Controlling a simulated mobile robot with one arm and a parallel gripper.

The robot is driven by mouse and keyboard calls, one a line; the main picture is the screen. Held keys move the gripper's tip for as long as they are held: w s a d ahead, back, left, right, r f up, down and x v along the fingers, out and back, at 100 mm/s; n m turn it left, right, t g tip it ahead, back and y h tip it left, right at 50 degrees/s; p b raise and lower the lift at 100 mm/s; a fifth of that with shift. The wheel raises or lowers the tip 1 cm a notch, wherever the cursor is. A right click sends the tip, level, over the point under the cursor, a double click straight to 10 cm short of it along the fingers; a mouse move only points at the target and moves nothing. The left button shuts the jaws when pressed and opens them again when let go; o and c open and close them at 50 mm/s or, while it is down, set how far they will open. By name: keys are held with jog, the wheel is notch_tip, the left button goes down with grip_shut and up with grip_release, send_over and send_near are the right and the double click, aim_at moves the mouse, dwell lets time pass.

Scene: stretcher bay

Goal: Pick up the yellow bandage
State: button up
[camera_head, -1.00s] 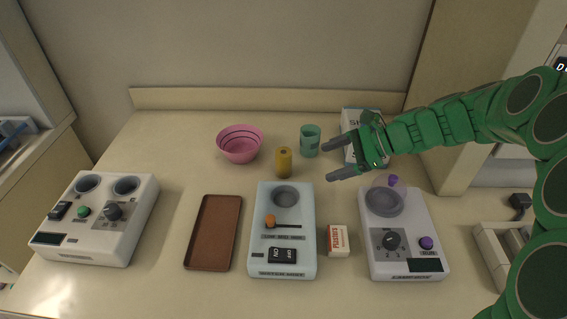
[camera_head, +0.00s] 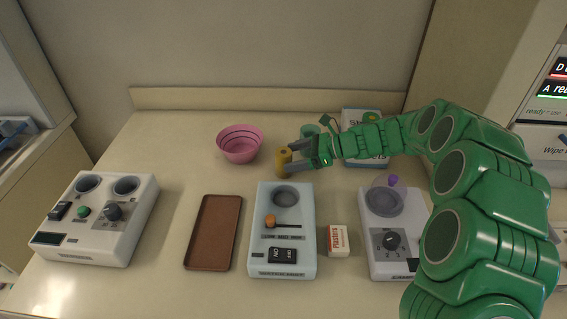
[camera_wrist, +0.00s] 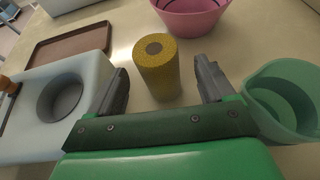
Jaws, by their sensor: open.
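The yellow bandage (camera_head: 283,163) is an upright roll standing on the table behind the middle device. In the wrist view the yellow bandage (camera_wrist: 158,68) stands ahead of my gripper, roughly centred between the two fingers, with its near side about level with the fingertips. My gripper (camera_head: 296,157) comes in from the right and is open and empty. In the wrist view the fingers of my gripper (camera_wrist: 163,84) are spread to either side of the roll, with gaps on both sides. In the head view the fingers partly cover the roll's right side.
A green cup (camera_wrist: 284,97) stands close to my right finger in the wrist view. The middle device (camera_wrist: 75,88) is close to the left finger. A pink bowl (camera_head: 240,144) stands behind and left of the bandage. A brown tray (camera_head: 203,266) lies front left.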

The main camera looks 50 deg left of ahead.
aim_at(277, 151)
jog(key=shift+r+x, duration=0.2)
jog(key=shift+x, duration=2.5)
jog(key=shift+s, duration=0.1)
jog(key=c, duration=1.1)
jog(key=shift+o, duration=0.2)
jog(key=shift+r, duration=0.1)
jog(key=shift+r, duration=0.3)
notch_tip(277, 151, up, 2)
jog(key=shift+r, duration=0.1)
jog(key=s+d+r, duration=0.7)
jog(key=d+r, duration=0.3)
jog(key=d, duration=0.2)
